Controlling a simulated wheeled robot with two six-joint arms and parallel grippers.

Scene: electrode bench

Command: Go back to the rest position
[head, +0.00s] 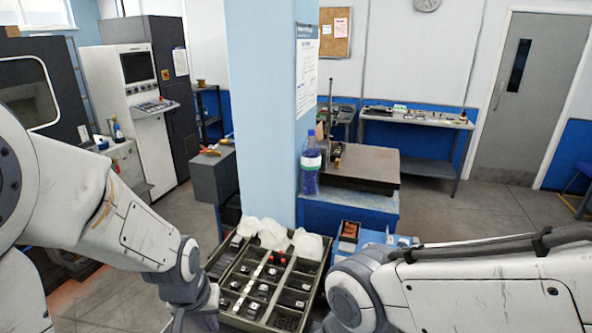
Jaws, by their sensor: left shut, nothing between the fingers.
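My left arm comes in from the left, and its gripper (192,316) is low in the head view, at the left front edge of the compartment tray (325,262). The gripper is shut and empty; its fingertips are hard to make out. My right arm comes in from the right and bends down by the tray's right side. Its gripper is below the picture's edge. The tray has several compartments with small dark parts, and two red pieces (278,257) stand near its middle.
Crumpled white cloth or plastic (268,234) lies at the tray's back edge. A pale blue column (265,120) rises just behind it. A blue bottle (310,165) and a surface plate (362,167) stand further back. An orange-brown box (348,235) is right of the tray.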

